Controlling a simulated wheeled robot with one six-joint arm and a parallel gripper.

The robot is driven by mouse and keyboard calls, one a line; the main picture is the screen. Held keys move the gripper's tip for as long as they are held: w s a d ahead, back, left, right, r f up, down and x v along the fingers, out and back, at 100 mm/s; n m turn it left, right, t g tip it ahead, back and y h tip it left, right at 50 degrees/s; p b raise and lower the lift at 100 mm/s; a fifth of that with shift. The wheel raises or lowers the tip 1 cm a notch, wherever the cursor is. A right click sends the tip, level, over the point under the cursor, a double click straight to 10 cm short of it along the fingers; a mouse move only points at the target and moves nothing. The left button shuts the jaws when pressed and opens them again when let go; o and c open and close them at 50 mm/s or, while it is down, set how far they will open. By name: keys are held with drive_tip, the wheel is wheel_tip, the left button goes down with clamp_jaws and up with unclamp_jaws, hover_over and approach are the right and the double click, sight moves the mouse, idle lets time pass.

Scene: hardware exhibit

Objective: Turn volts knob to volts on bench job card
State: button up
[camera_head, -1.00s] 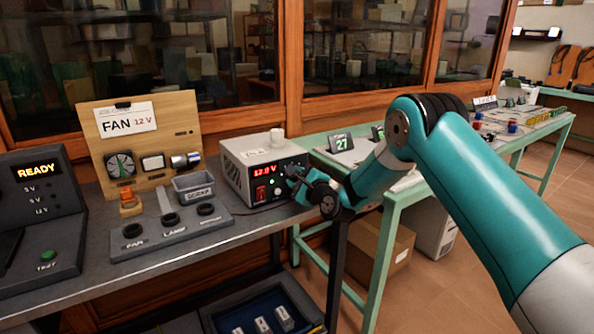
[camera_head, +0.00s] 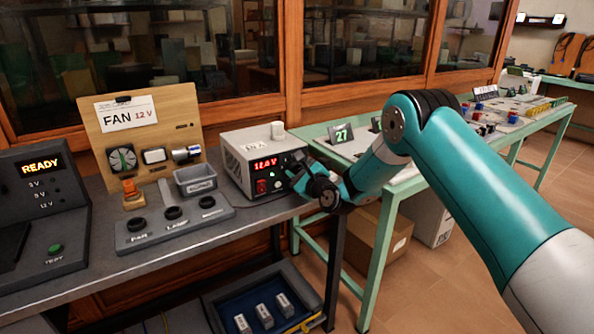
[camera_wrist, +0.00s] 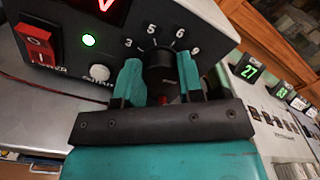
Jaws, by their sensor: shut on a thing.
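The bench job card (camera_head: 128,114) on the wooden board reads FAN 12 V. The power supply (camera_head: 238,164) is a grey box with a red lit display (camera_head: 266,164); its digits are too blurred to read surely. My gripper (camera_head: 296,174) is at the right of its front panel. In the wrist view, the dark round volts knob (camera_wrist: 160,66) sits between the two teal fingers of my gripper (camera_wrist: 160,82), which are shut on it. Dial marks 3, 5, 6 and 9 show around its top. The knob's pointer is not clear.
A red power switch (camera_wrist: 37,43), a green lamp (camera_wrist: 88,40) and a pale output knob (camera_wrist: 99,73) lie left of the fingers.

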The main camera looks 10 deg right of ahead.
drive_tip(key=o, duration=0.9)
drive_tip(key=b+v, duration=1)
drive_tip(key=v, duration=0.7)
drive_tip(key=shift+s+b, duration=0.2)
drive_tip(key=shift+b, duration=0.1)
